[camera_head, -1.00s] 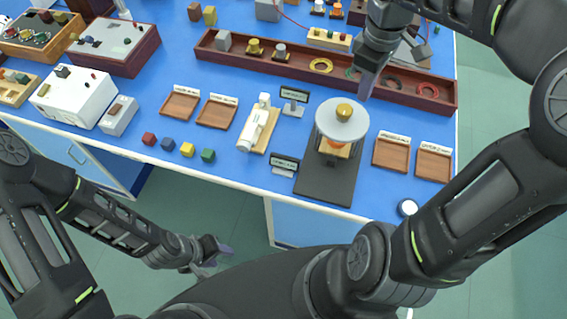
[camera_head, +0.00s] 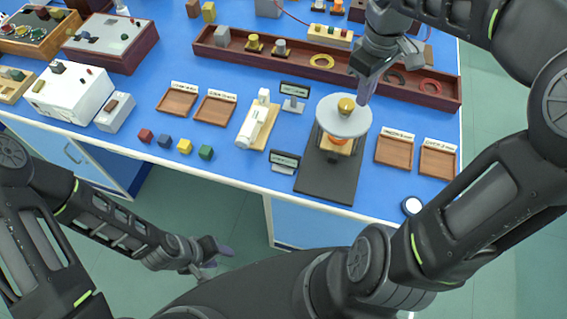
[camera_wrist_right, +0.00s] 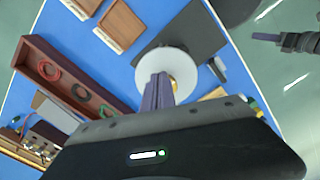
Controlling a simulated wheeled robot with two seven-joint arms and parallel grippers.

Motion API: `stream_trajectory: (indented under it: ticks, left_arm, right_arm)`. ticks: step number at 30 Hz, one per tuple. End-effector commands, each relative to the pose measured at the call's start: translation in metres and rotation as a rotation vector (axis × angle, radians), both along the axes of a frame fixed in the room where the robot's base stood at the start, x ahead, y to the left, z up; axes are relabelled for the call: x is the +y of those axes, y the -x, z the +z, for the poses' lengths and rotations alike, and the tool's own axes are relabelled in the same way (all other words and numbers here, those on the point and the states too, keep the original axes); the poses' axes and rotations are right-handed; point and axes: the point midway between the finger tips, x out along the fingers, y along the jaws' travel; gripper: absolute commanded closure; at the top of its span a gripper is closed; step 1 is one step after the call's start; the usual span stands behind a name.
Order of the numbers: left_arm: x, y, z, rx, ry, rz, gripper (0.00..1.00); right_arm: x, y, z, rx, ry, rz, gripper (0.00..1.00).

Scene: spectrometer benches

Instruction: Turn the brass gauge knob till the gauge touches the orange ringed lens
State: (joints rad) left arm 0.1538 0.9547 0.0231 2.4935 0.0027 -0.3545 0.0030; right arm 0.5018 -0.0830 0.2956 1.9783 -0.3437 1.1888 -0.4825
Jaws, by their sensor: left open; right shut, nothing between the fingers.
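The brass knob (camera_head: 346,106) sits on top of the gauge's pale round disc (camera_head: 343,124), which stands over a dark base plate (camera_head: 328,184). Orange shows under the disc (camera_head: 338,140), but the lens and the gauge tip are mostly hidden there. My right gripper (camera_head: 363,97) is shut and empty, its fingers pointing down just right of the knob. In the right wrist view its fingers (camera_wrist_right: 157,92) overlap the disc (camera_wrist_right: 178,62) and partly cover the knob (camera_wrist_right: 173,84); contact cannot be told. My left gripper (camera_head: 218,256) is open, low in front of the bench.
A long brown tray (camera_head: 290,72) with rings and mounts lies behind the gauge. Small wooden trays (camera_head: 394,152) stand to its right. A white instrument (camera_head: 252,127) and labelled stands are left of it. Coloured cubes (camera_head: 185,146) lie near the front edge.

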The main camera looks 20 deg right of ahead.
Motion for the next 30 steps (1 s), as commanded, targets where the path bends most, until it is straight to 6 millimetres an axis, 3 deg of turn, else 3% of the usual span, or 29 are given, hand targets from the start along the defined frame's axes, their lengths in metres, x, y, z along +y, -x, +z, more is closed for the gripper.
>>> stream_trajectory:
  ticks: [1,9,30]
  left_arm:
    - [0.000,-0.001,-0.011,-0.002,0.002,-0.001,0.56]
    - [-0.001,-0.002,-0.023,-0.007,0.005,-0.002,0.56]
    - [-0.001,-0.003,-0.023,-0.008,0.005,-0.003,0.56]
  right_arm:
    - [0.000,0.000,-0.013,0.001,0.000,0.000,1.00]
    - [0.000,0.000,-0.035,0.001,-0.001,0.001,1.00]
    - [0.001,-0.002,-0.036,0.001,-0.001,0.001,1.00]
